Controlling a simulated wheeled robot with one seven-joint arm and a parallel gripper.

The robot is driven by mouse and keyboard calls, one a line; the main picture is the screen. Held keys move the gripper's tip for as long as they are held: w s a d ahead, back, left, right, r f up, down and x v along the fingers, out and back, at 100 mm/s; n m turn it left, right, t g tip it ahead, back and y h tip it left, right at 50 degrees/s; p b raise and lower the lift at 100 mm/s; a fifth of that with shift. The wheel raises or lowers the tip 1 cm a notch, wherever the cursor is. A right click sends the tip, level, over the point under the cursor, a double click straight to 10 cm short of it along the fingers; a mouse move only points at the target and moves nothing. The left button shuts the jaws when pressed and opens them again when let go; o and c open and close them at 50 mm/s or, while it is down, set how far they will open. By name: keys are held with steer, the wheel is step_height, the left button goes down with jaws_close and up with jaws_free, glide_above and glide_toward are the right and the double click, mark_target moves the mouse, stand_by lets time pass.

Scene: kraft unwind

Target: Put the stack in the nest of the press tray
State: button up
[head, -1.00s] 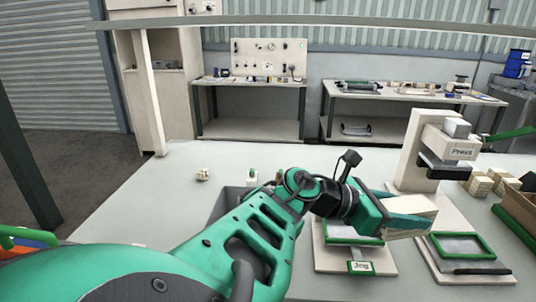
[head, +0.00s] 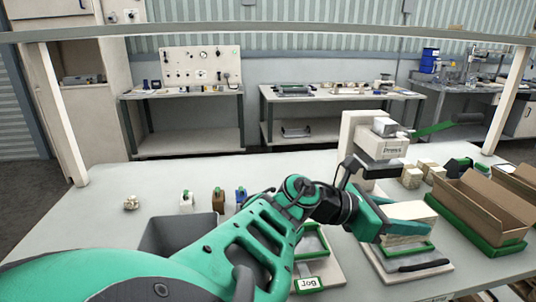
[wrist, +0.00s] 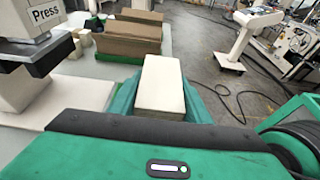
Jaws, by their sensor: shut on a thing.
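My gripper (head: 402,226) is shut on a cream stack (head: 408,211) of sheets. In the wrist view the stack (wrist: 160,82) lies flat between the two green fingers, its far end sticking out. In the head view it appears over the press tray (head: 388,267), a pale plate with a green-edged nest (head: 420,249). The stack and fingers hide much of the nest. The stack seems to be above the tray, but the gap is hard to judge. The press (head: 362,135) stands just behind; it also shows at the left of the wrist view (wrist: 35,65).
A Jog tray (head: 309,284) with a green frame lies left of the press tray. Cardboard boxes (head: 478,210) stand at the right, with small cream blocks (head: 412,178) behind. A grey bin (head: 175,236) and several small bottles are left of my arm.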

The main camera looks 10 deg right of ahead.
steer(key=w+d+f, duration=0.2)
steer(key=d, duration=0.1)
steer(key=w+d+f, duration=0.2)
steer(key=w, duration=0.1)
steer(key=w+d+f, duration=0.2)
steer(key=d+f, duration=0.1)
steer(key=shift+w+d, duration=0.3)
steer(key=shift+f, duration=2)
steer(key=o, duration=1.1)
steer(key=shift+f, duration=0.1)
steer(key=v, duration=1.2)
